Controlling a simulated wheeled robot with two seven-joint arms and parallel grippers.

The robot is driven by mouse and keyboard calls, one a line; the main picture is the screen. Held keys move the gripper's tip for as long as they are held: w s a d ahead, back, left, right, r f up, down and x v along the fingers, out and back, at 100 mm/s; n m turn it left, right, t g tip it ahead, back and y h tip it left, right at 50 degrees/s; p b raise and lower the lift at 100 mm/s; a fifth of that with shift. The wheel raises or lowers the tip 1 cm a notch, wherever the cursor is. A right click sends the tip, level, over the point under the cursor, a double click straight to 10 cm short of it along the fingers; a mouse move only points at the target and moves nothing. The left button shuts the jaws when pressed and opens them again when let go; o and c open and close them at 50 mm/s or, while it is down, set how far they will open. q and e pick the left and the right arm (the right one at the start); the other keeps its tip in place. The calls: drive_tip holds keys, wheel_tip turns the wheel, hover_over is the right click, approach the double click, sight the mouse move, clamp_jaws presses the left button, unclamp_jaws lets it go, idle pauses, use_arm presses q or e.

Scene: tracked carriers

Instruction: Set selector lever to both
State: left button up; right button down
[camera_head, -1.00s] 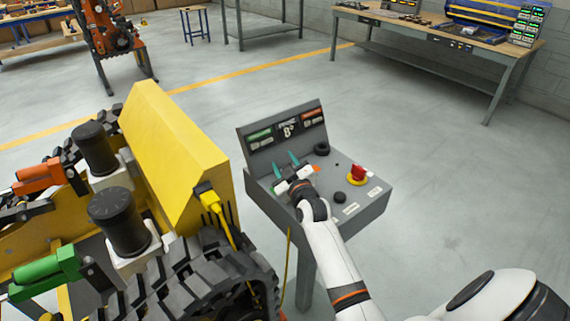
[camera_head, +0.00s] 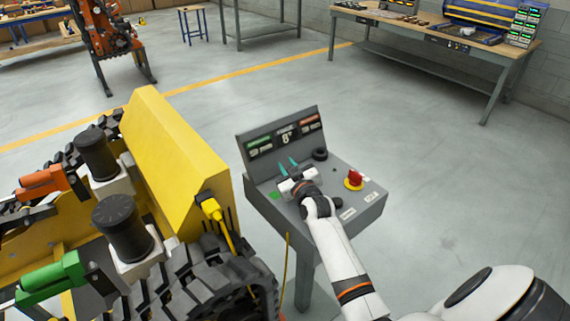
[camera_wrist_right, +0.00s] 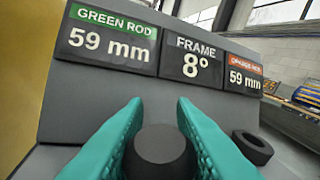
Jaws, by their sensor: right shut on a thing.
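The grey control console (camera_head: 262,201) stands right of the yellow tracked carrier (camera_head: 165,140). My right gripper (camera_head: 287,165) is over its sloped top, with teal fingers pointing to the display panel. In the right wrist view, the fingers (camera_wrist_right: 160,135) are shut on a round black knob, the top of the selector lever (camera_wrist_right: 160,146). The lever's base and exact setting are hidden. A green mark (camera_head: 274,195) shows on the console left of the gripper. The display (camera_wrist_right: 160,50) reads green rod 59 mm, frame 8°, orange rod 59 mm. My left gripper is out of view.
A black ring-shaped part (camera_head: 320,154) sits right of the fingers on the console. A red emergency button (camera_head: 354,179) on a yellow base is farther right. The carrier's track (camera_head: 230,275) lies close on the left. Open floor lies to the right.

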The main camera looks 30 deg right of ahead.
drive_tip(key=shift+w+d+m+g+p, duration=0.1)
drive_tip(key=shift+d+m+g+p, duration=0.3)
drive_tip(key=shift+d+m+p, duration=0.6)
drive_tip(key=shift+a+y, duration=0.2)
drive_tip(key=shift+y, duration=0.2)
drive_tip(key=c, duration=1.2)
unclamp_jaws()
drive_tip(key=b+v, duration=0.1)
drive_tip(key=v, duration=1.1)
drive_tip(key=shift+a, duration=0.1)
